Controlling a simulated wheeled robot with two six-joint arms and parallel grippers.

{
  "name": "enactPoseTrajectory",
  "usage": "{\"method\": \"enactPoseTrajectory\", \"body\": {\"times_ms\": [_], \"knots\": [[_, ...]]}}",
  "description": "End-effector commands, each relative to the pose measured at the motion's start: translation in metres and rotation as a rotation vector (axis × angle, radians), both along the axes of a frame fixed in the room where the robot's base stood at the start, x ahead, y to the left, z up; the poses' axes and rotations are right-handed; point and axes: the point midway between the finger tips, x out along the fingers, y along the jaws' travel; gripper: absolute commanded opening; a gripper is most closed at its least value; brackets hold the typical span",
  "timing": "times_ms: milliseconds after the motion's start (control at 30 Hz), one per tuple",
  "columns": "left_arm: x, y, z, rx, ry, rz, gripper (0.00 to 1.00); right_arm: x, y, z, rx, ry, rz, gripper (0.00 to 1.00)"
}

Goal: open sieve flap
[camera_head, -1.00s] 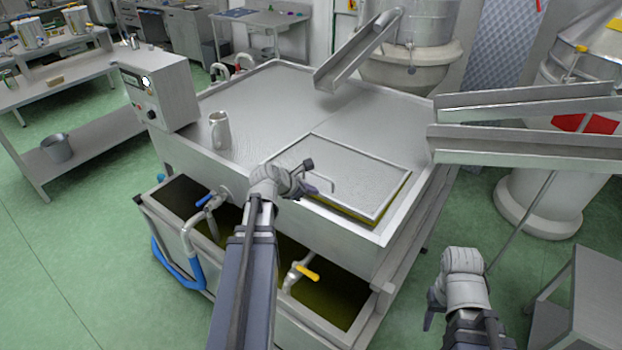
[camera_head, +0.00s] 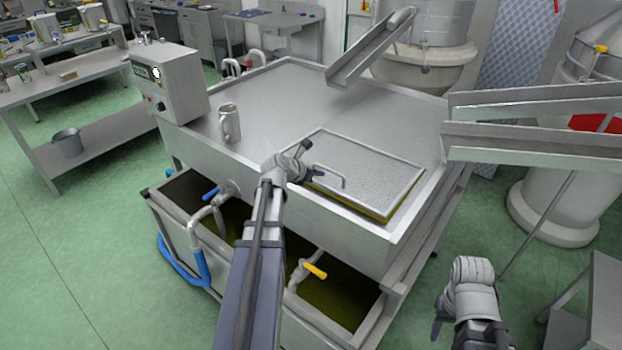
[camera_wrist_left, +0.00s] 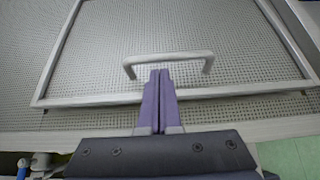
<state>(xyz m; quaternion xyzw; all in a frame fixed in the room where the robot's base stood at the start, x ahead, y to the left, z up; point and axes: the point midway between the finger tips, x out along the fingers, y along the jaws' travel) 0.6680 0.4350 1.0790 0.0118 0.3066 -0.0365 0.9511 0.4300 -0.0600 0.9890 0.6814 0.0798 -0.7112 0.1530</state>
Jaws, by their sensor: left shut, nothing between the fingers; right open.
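The sieve flap (camera_head: 370,165) is a framed mesh panel in the top of the steel tank. It lies nearly level, and an olive-yellow strip shows along its right and front edges. Its bent-rod handle (camera_head: 330,174) stands near the front left edge. My left gripper (camera_head: 303,163) is above the tank's front edge, just left of the handle. In the left wrist view its closed purple fingers (camera_wrist_left: 160,76) point at the middle of the handle (camera_wrist_left: 168,57), with nothing between them. Whether they touch it I cannot tell. My right gripper (camera_head: 438,322) hangs low, away from the tank, its fingers partly hidden.
A metal jug (camera_head: 229,123) stands on the tank top, left of the flap. A control box (camera_head: 170,83) sits at the tank's left corner. Metal chutes (camera_head: 540,145) jut in from the right.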

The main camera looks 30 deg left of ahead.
Motion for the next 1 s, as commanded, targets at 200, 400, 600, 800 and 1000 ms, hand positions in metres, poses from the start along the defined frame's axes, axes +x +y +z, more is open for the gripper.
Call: {"method": "enactPoseTrajectory", "body": {"times_ms": [200, 400, 600, 800, 1000], "knots": [[0.017, -0.001, -0.013, -0.001, 0.000, -0.001, 0.00, 0.000, 0.000, -0.013, 0.000, 0.000, -0.001, 0.50], [0.019, -0.002, -0.013, -0.001, 0.000, -0.001, 0.00, 0.000, 0.000, -0.013, 0.000, 0.000, -0.001, 0.50], [0.019, -0.002, -0.013, -0.001, 0.000, -0.001, 0.00, 0.000, 0.000, -0.013, 0.000, 0.000, 0.000, 0.50], [0.019, -0.002, -0.010, -0.001, 0.000, -0.001, 0.00, 0.000, 0.000, -0.010, 0.000, 0.000, 0.000, 0.50], [0.021, -0.002, -0.006, 0.000, -0.001, 0.000, 0.00, 0.000, 0.000, -0.006, 0.000, 0.000, 0.000, 0.50]]}}
